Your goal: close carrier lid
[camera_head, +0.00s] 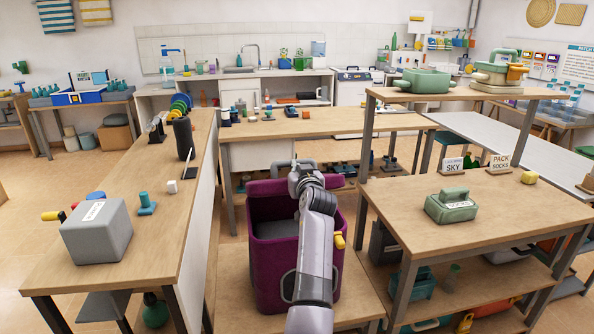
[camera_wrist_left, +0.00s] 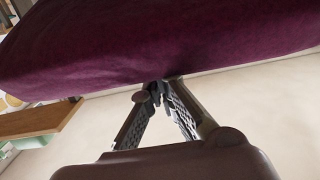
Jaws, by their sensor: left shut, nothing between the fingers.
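The purple carrier (camera_head: 265,270) stands on a low wooden surface in the middle of the head view. Its top is open and I see into its grey inside (camera_head: 277,228). A raised purple part at its back edge (camera_head: 262,187), which looks like the lid, stands up. My left arm reaches over the carrier, and its gripper end (camera_head: 302,178) is at the back edge, mostly hidden by the arm. In the left wrist view the gripper fingers (camera_wrist_left: 160,90) are shut and empty, with tips at or very near a purple surface (camera_wrist_left: 170,45). Contact cannot be told.
A wooden counter (camera_head: 150,225) with a grey box (camera_head: 97,232) flanks the left. A wooden table (camera_head: 480,220) with a green case (camera_head: 451,205) and signs stands at the right. Another table (camera_head: 310,125) runs behind the carrier.

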